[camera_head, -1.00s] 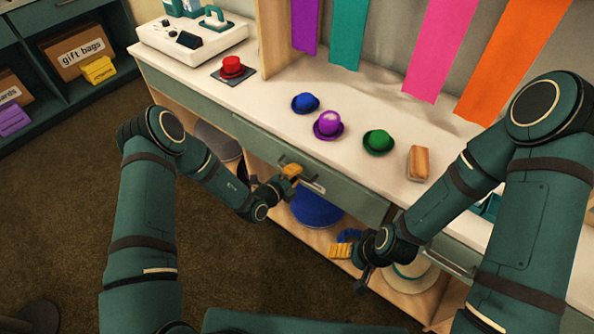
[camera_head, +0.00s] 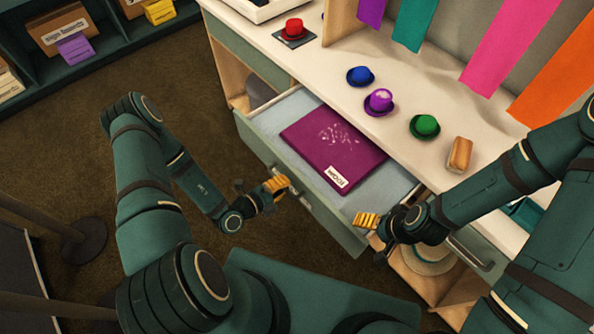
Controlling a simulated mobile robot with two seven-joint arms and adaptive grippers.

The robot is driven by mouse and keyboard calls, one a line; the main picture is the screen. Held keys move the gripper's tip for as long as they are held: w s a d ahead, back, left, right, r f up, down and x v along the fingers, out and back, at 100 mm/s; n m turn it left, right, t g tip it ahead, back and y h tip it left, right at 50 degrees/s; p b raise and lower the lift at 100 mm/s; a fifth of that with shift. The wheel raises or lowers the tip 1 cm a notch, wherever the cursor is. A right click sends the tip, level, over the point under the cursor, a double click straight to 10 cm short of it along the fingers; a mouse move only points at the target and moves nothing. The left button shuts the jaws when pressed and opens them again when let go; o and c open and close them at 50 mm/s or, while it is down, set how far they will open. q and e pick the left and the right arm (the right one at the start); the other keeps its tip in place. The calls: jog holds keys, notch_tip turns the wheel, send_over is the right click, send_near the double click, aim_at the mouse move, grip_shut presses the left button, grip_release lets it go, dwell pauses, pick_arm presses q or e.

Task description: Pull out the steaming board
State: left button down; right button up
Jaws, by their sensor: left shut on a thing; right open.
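The steaming board (camera_head: 272,117), a pale blue-grey surface behind a green front panel, stands pulled out from the counter. A flat dark purple piece (camera_head: 320,140) with a white label, which seems to read "wool", lies on it. My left gripper (camera_head: 277,187) is shut on the handle (camera_head: 300,200) of the front panel. The gripper's fingers hide part of the handle. My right gripper (camera_head: 367,220) is open and empty near the panel's right end; I cannot tell whether it touches the panel.
On the white counter (camera_head: 330,85) stand a red hat (camera_head: 294,28), a blue hat (camera_head: 360,76), a purple hat (camera_head: 379,101), a green hat (camera_head: 425,125) and a tan brush-like block (camera_head: 460,154). A stanchion base (camera_head: 84,240) stands at left. Carpet between is clear.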

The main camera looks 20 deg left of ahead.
pick_arm(q)
jog(key=shift+f+v, duration=0.2)
jog(key=shift+v, duration=0.75)
jog(key=shift+f+v, duration=0.2)
jog(key=shift+v, duration=0.7)
jog(key=c, duration=1)
grip_release()
jog(key=shift+s, duration=0.1)
jog(key=shift+a, duration=0.1)
jog(key=shift+s+r, duration=0.1)
jog(key=p+v, duration=0.2)
jog(key=v, duration=1.3)
jog(key=shift+s+a, duration=0.2)
jog(key=shift+s, duration=0.15)
jog(key=shift+s, duration=0.1)
